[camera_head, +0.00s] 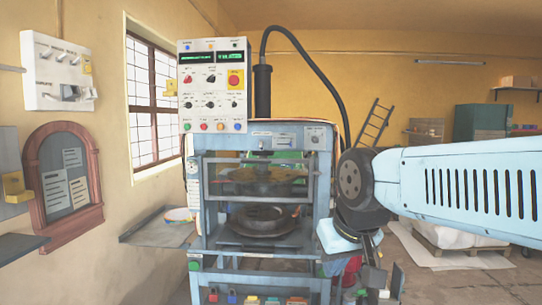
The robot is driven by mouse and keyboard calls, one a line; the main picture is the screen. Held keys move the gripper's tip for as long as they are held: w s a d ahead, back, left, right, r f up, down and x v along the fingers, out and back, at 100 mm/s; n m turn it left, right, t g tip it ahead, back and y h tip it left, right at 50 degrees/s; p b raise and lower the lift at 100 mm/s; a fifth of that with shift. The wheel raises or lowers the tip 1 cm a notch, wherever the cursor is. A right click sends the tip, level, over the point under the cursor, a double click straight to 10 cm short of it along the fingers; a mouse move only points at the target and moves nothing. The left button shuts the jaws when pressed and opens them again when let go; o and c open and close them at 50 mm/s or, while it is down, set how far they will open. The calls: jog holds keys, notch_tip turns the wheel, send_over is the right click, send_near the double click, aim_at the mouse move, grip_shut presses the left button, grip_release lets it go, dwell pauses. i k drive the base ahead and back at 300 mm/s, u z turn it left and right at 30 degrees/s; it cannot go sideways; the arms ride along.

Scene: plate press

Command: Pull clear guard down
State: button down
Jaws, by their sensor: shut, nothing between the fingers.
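The plate press (317,137) stands in the middle of the view, with a pale blue frame and an open-looking front. Inside it are an upper round platen (262,181) and a lower round dish (262,220). My gripper (380,283) is low, just right of the press front, pointing down. It is shut and empty, and apart from the press opening as far as I can see. My arm link hides part of the right side.
A control panel (214,115) with knobs and a red button stands above the press's left side. A side shelf (160,234) holds plates at left. Several coloured buttons line the press's bottom front. A wrapped pallet load (450,236) stands at right.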

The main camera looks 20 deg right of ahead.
aim_at(243, 160)
jog(key=z, duration=0.1)
jog(key=i, duration=1)
jog(key=u, duration=0.05)
